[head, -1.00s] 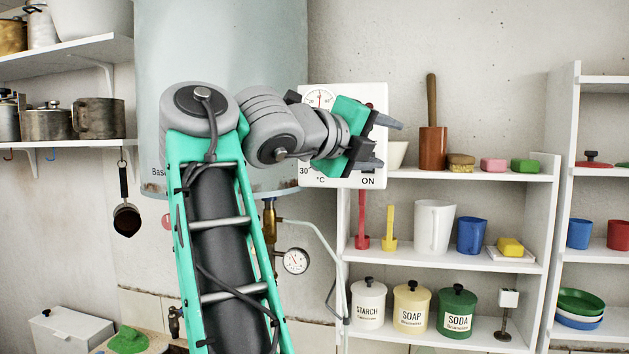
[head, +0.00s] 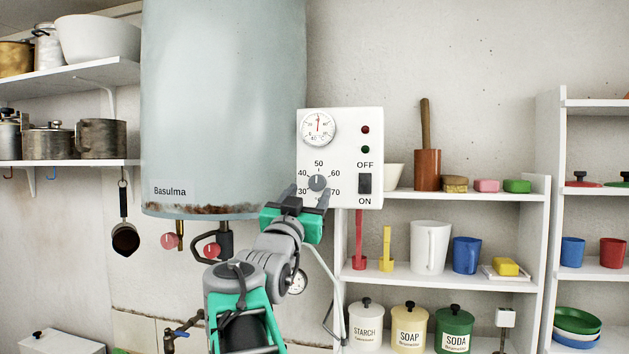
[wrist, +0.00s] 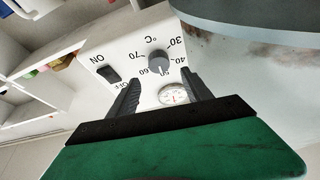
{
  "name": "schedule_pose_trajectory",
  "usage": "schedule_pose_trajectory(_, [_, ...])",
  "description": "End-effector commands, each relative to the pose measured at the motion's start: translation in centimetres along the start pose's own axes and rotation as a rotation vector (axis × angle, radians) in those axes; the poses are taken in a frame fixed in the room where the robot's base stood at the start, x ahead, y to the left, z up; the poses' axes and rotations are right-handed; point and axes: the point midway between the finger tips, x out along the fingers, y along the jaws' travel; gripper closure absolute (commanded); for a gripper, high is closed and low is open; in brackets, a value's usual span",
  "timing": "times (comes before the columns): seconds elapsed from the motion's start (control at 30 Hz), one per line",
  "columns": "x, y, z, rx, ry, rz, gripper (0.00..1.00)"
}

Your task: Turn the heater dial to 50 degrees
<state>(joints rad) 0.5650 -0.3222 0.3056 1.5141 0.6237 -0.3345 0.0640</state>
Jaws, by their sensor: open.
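The heater dial (head: 318,182) is a small grey round knob low on the white control box, with numbers from 30 to 70 around it and 50 at the top. Its marker seems to point up towards 50, but it is too small to be sure. My gripper (head: 307,197) is open and empty, just below and in front of the dial, fingers pointing up at the box. In the wrist view the dial (wrist: 159,62) shows beyond and between the two spread fingers (wrist: 162,88). I see no finger closed around it.
The box (head: 341,150) also carries a gauge (head: 318,128), two lamps and a black ON/OFF switch (head: 365,183) right of the dial. The heater tank (head: 225,110) hangs to the left. Shelves (head: 450,196) with mugs and jars stand to the right.

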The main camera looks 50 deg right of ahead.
Motion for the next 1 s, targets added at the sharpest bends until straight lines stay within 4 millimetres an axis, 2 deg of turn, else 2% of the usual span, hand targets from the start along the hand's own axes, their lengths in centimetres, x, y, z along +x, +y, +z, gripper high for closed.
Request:
schedule_pose_trajectory(0.03, [1.5,0.0,-0.3,-0.004,-0.004,0.004,0.42])
schedule_pose_trajectory(0.2, [4.3,0.0,-0.3,-0.002,-0.002,0.003,0.42])
schedule_pose_trajectory(0.57, [4.8,0.1,-0.4,0.002,0.003,0.001,0.42])
schedule_pose_trajectory(1.0, [5.3,0.0,0.2,0.001,-0.003,0.001,0.78])
